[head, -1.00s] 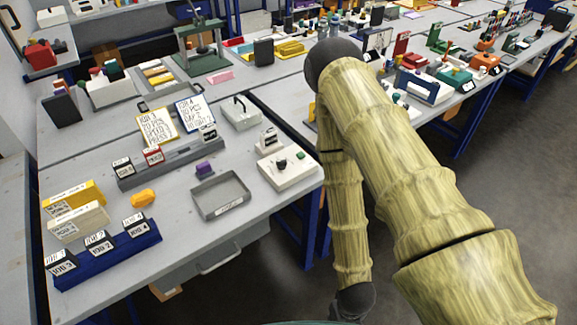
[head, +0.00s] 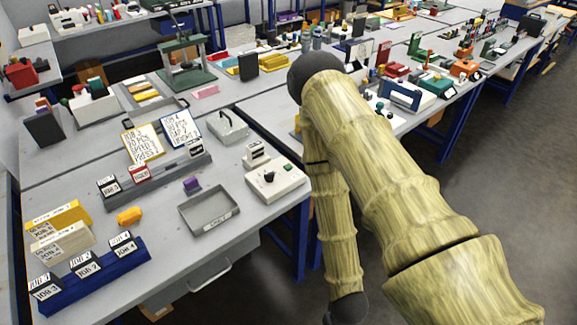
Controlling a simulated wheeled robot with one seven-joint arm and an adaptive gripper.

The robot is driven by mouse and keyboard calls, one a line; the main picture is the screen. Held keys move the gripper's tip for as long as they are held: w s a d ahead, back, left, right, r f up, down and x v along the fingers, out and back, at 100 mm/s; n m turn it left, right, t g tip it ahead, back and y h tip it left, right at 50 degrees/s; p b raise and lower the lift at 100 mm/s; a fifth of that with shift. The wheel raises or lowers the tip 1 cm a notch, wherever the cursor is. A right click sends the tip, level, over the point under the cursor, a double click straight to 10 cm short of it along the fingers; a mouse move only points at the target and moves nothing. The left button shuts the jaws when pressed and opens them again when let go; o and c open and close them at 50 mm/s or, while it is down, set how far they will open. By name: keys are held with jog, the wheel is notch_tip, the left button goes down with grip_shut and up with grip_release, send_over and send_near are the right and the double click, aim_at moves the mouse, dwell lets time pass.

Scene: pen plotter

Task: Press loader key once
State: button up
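I cannot tell for sure which part is the loader key. A white box (head: 289,184) with a black knob (head: 268,176) and a small green button (head: 288,167) stands at the right edge of the near grey table (head: 178,255). A small white-and-dark device (head: 256,152) stands just behind it. Two written job cards, one yellow-framed (head: 142,143) and one blue-framed (head: 182,128), lean behind a grey rack (head: 160,180). My bamboo-patterned arm fills the right middle, in front of part of the far tables. My gripper is out of view.
A grey tray (head: 208,211) and a purple block (head: 191,184) lie left of the white box. A blue rack (head: 92,277) with job cards and a yellow piece (head: 129,216) are at the left front. Floor (head: 440,195) is clear on the right.

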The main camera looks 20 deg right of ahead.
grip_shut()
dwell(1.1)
